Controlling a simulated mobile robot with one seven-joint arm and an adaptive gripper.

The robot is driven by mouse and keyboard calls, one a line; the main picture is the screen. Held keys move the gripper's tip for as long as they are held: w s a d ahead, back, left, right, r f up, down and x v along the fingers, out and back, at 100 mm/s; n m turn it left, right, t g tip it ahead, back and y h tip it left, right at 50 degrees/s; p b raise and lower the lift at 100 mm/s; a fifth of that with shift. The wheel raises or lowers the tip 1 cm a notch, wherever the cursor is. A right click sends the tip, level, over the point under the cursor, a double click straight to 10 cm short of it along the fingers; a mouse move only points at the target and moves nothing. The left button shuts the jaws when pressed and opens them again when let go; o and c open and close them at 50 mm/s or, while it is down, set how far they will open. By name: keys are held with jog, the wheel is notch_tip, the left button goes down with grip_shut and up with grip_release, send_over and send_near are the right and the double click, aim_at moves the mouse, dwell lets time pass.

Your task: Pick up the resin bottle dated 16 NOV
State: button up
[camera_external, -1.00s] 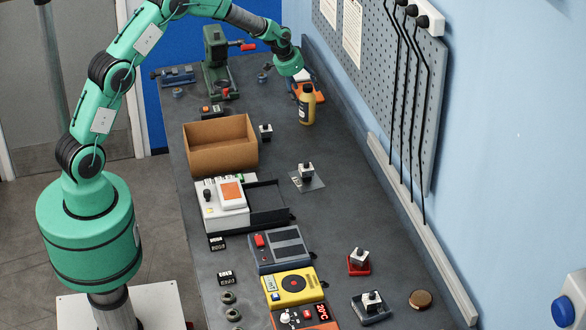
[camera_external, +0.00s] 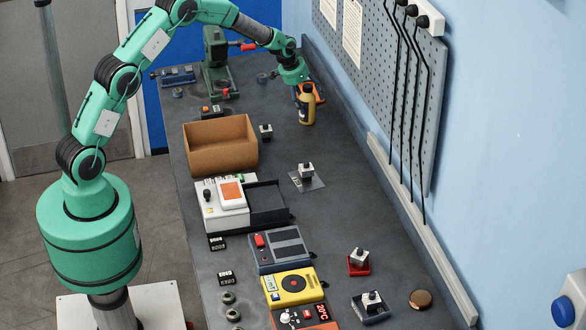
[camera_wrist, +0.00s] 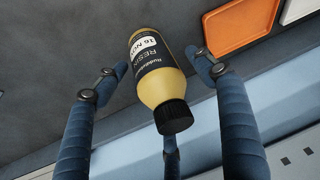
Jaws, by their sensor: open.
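The resin bottle (camera_external: 307,106) is yellow with a black cap and a black label, and stands towards the far end of the bench by the wall. In the wrist view the bottle (camera_wrist: 157,75) shows a white strip reading 16 NOV, with its black cap towards the camera. My gripper (camera_wrist: 157,62) is open, with one blue finger on each side of the bottle and a third below the cap. Gaps show between the side fingers and the bottle. In the external view my gripper (camera_external: 298,82) is just above and behind the bottle, and the fingertips are hard to make out.
An orange tray (camera_external: 319,94) lies close behind the bottle; it also shows in the wrist view (camera_wrist: 240,25). The wall and pegboard (camera_external: 375,80) run along the right. A green press (camera_external: 216,65) and a cardboard box (camera_external: 220,158) stand left. The bench in front of the bottle is clear.

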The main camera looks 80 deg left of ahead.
jog(key=shift+w+f, duration=0.15)
jog(key=shift+f, duration=0.2)
dwell(0.3)
jog(key=shift+a, duration=0.1)
jog(key=c, duration=1.7)
jog(key=shift+r, duration=0.15)
jog(key=shift+r+p, duration=0.55)
jog(key=shift+r, duration=4.4)
